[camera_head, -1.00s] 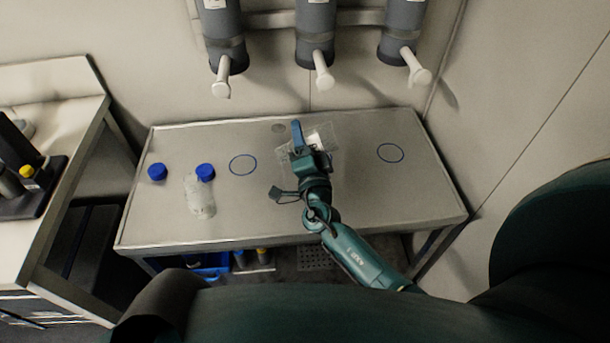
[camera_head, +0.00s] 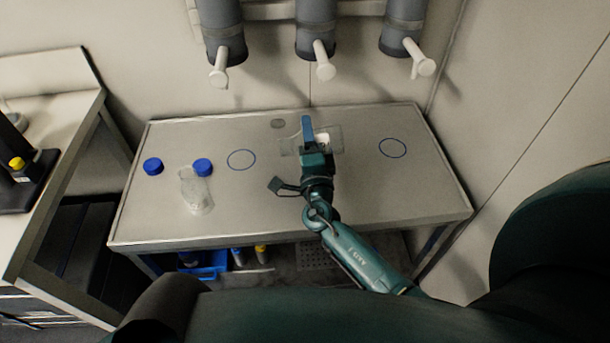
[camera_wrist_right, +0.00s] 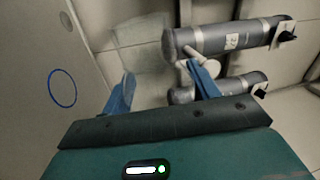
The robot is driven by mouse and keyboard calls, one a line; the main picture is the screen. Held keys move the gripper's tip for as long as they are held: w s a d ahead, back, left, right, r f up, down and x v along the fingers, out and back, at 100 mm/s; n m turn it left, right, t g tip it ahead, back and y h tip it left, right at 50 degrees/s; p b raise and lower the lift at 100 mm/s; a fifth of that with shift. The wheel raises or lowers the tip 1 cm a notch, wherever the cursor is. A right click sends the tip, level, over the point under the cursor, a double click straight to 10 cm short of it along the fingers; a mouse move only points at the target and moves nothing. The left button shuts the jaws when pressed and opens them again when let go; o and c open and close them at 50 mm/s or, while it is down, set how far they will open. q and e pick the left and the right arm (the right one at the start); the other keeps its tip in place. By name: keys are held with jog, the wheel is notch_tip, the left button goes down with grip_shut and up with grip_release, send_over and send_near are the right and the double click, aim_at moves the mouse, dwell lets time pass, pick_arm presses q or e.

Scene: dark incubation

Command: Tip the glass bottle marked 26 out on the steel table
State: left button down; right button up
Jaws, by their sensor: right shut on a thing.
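My right gripper (camera_head: 307,132) is above the middle of the steel table (camera_head: 260,212), shut on a clear glass bottle (camera_head: 334,140) with a white label patch. The bottle lies sideways in the picture and looks tipped over. No number can be read on it. In the right wrist view the right gripper (camera_wrist_right: 163,84) has the faint clear bottle (camera_wrist_right: 140,45) at its blue fingers. A second clear bottle (camera_head: 196,192) is on the left of the table. A blue cap (camera_head: 203,167) shows at its top; I cannot tell whether on it or behind it. My left gripper is not in view.
Another blue cap (camera_head: 152,166) lies at the table's left. Blue rings mark the tabletop at left (camera_head: 241,150) and right (camera_head: 392,138). Grey cylinders with white spouts (camera_head: 319,25) hang on the back wall. The table's right part is clear.

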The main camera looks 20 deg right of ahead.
jog(key=shift+d+m, duration=0.1)
jog(key=shift+m, duration=0.3)
notch_tip(320, 180, down, 2)
jog(key=m+b, duration=0.2)
jog(key=m+h+b, duration=0.1)
jog(key=shift+d+f+m, duration=0.1)
jog(key=shift+f+m, duration=0.15)
jog(key=shift+m, duration=0.05)
jog(key=shift+f+m+g+b, duration=0.1)
jog(key=shift+m+g+b, duration=0.2)
jog(key=shift+m, duration=0.1)
